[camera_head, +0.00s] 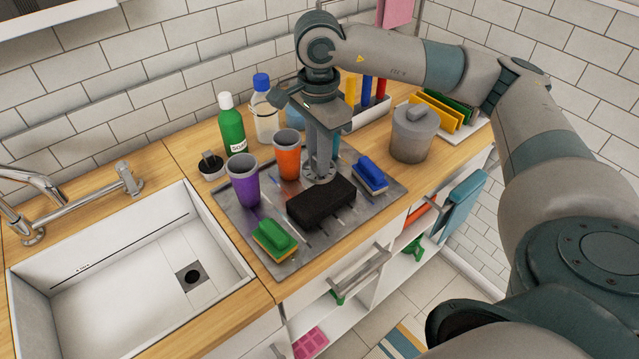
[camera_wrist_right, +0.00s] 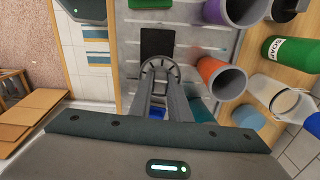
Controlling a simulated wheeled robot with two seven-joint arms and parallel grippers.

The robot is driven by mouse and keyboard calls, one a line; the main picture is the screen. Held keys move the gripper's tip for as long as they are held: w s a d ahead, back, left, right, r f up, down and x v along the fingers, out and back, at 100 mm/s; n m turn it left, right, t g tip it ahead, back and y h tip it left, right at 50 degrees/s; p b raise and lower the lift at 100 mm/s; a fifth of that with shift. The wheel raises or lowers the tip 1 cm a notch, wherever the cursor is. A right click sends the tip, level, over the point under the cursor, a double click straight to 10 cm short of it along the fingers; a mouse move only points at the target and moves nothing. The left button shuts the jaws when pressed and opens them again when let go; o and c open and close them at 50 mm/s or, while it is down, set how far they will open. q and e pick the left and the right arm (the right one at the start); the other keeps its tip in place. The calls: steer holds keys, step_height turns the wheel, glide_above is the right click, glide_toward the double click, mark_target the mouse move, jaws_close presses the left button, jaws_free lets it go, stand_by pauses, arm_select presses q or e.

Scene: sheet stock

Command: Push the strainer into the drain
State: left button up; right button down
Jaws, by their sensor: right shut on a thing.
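The strainer (camera_head: 321,177) is a small round grey metal piece just behind a black block in the head view. It also shows in the right wrist view as a ribbed disc (camera_wrist_right: 160,66) at the fingertips. My right gripper (camera_head: 322,163) points down and is shut on the strainer, over the metal drainboard. The fingers hide part of it, and I cannot tell whether it touches the board. The drain (camera_head: 193,276) is a dark opening in the floor of the white sink (camera_head: 120,292), to the left and nearer. Nothing covers it. My left gripper is not in view.
The drainboard (camera_head: 235,218) carries a purple cup (camera_head: 243,180), an orange cup (camera_head: 287,155), the black block (camera_head: 320,202), a green sponge (camera_head: 274,239) and a blue brush (camera_head: 370,174). A green soap bottle (camera_head: 231,124) stands behind. The faucet (camera_head: 45,205) rises at the sink's left.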

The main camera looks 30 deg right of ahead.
stand_by(0.3)
steer(key=shift+s+a+r+n+p, duration=0.2)
steer(key=shift+a+n+p, duration=0.25)
steer(key=shift+n, duration=0.25)
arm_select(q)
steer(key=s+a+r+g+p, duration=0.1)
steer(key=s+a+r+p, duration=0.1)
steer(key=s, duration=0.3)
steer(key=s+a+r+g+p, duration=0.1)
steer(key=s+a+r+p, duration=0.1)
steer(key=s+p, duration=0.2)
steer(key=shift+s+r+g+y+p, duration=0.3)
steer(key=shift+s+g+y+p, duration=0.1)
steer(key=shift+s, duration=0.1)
arm_select(e)
steer(key=s+a+r+n, duration=0.2)
steer(key=s+a+n, duration=0.2)
steer(key=a+n, duration=0.6)
steer(key=shift+s+n, duration=0.3)
steer(key=shift+n, duration=3)
